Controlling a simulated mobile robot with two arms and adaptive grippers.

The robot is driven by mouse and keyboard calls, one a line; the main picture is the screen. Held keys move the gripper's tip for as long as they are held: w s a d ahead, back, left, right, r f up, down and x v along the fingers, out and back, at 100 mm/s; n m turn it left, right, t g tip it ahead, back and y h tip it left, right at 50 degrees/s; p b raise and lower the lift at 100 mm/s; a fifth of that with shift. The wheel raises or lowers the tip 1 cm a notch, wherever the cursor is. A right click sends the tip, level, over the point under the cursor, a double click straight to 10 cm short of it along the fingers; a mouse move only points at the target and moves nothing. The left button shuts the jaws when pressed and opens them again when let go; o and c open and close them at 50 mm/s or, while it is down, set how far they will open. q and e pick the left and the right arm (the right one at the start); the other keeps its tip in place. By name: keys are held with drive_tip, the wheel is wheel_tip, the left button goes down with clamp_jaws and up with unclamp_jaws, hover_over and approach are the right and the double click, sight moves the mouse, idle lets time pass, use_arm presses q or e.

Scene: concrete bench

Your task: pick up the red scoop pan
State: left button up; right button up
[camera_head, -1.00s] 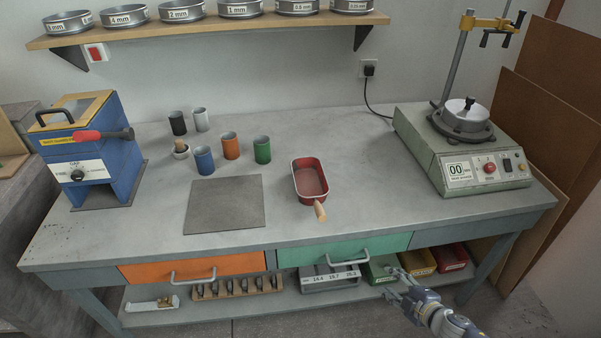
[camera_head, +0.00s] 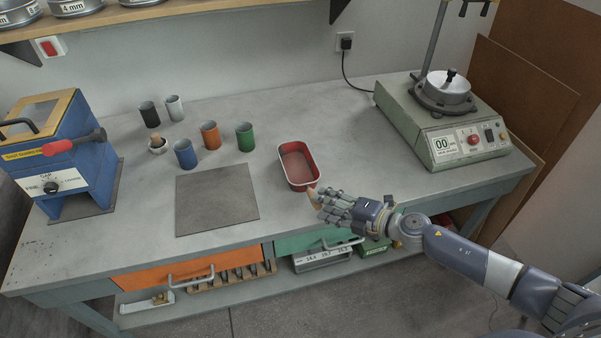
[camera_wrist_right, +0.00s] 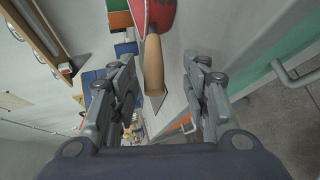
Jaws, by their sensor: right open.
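The red scoop pan (camera_head: 298,167) sits on the concrete bench, its open rectangular tray facing up. Its wooden handle (camera_head: 313,196) points toward the front edge. My right gripper (camera_head: 322,203) is at the handle end, and its fingers partly cover the handle in the head view. In the right wrist view the right gripper (camera_wrist_right: 160,90) is open, and the wooden handle (camera_wrist_right: 153,65) shows between its fingers. Part of the red pan (camera_wrist_right: 160,14) shows at the top of that view. Whether the fingers touch the handle I cannot tell. My left gripper is not in view.
A grey mat (camera_head: 217,198) lies left of the pan. Several coloured cups (camera_head: 210,135) stand behind the mat. A blue machine (camera_head: 62,160) stands at the left, and a sieve shaker (camera_head: 445,125) at the right. The bench between pan and shaker is clear. A green drawer (camera_head: 310,240) is below.

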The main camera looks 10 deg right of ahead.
drive_tip(key=x, duration=0.3)
drive_tip(key=p+x, duration=0.1)
drive_tip(key=x, duration=0.1)
drive_tip(key=shift+w+r, duration=0.2)
drive_tip(key=shift+r, duration=0.1)
drive_tip(key=shift+s, duration=0.1)
drive_tip(key=shift+c, duration=0.6)
drive_tip(key=shift+r, duration=0.1)
clamp_jaws()
